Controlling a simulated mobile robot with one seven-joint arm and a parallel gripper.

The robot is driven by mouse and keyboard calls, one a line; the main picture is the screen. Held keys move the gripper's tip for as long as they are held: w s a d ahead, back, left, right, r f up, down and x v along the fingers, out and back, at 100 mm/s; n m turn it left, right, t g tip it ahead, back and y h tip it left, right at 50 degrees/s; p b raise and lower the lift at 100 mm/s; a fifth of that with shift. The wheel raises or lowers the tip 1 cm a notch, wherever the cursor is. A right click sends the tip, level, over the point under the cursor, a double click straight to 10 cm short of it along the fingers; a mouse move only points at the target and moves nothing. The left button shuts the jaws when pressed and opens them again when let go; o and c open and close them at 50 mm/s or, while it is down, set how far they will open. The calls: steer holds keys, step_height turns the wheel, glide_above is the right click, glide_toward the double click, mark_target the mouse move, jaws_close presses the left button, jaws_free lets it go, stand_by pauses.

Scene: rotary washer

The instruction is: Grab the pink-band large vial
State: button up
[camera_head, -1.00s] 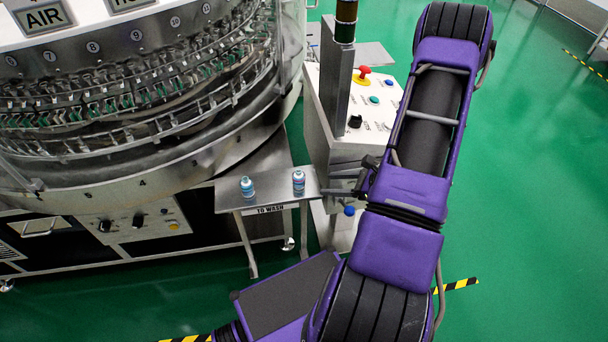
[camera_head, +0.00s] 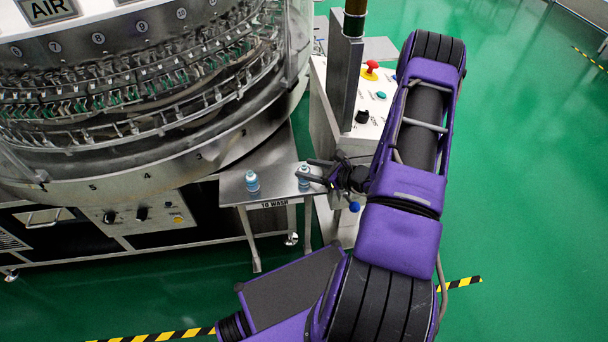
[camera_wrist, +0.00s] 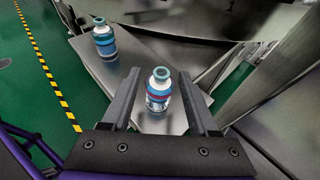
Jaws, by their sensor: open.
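Two vials stand upright on the "TO WASH" table (camera_head: 277,187). In the wrist view, the nearer vial (camera_wrist: 159,90) has a blue cap, a blue band and a pink band; it also shows at the right of the table in the head view (camera_head: 304,177). The other vial (camera_wrist: 104,40) has blue bands and stands apart from it; it is at the left in the head view (camera_head: 252,182). My gripper (camera_wrist: 166,77) is open, with one finger on each side of the pink-band vial. I cannot tell whether the fingers touch it.
The round washer machine (camera_head: 140,160) stands behind and left of the table. A control box with a red button (camera_head: 371,67) and a dark upright post (camera_head: 345,80) stand close to the right. Green floor (camera_head: 510,150) is free at the right.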

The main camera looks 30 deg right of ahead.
mark_target(302, 166)
steer(key=x, duration=0.5)
steer(key=shift+w+r, duration=0.1)
steer(key=shift+w, duration=0.15)
jaws_close()
